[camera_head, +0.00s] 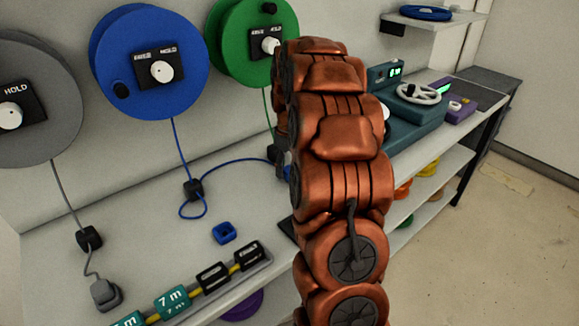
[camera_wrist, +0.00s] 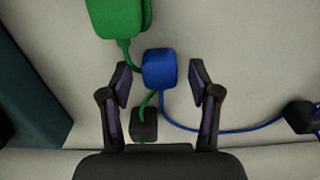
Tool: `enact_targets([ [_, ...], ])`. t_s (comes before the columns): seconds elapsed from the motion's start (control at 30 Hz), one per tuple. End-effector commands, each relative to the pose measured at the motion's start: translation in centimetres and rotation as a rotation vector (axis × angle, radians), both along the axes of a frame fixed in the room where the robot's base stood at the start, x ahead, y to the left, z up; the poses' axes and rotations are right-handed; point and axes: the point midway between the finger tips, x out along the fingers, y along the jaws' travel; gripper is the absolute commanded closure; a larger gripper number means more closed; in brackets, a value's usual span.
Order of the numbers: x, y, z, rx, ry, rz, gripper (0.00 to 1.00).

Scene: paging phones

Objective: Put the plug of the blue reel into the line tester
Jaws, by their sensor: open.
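The blue reel (camera_head: 150,62) hangs on the wall, its switch panel reading HOLD. Its blue cable runs down through a black block (camera_head: 193,191), loops, and passes right behind my arm. The blue plug (camera_wrist: 160,66) is in the wrist view, between the open fingers of my gripper (camera_wrist: 160,78), with gaps on both sides. My arm hides most of the gripper in the head view. A teal device (camera_head: 415,115) with a lit display and a white wheel stands right of my arm; I cannot tell for certain that it is the line tester.
A green plug (camera_wrist: 118,18) lies just beyond the blue one, and a black block (camera_wrist: 144,124) on green cable lies between the fingers. A green reel (camera_head: 236,40) and grey reel (camera_head: 30,110) hang nearby. A small blue block (camera_head: 224,232) and labelled strip lie at the front.

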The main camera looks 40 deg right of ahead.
Motion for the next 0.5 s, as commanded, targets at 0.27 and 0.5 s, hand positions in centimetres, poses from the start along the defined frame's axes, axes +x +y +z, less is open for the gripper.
enact_targets([
  [0.27,0.0,0.0,0.5,-0.001,-0.001,0.0,0.38],
  [0.5,0.2,-0.1,3.6,-0.003,-0.006,0.0,0.38],
])
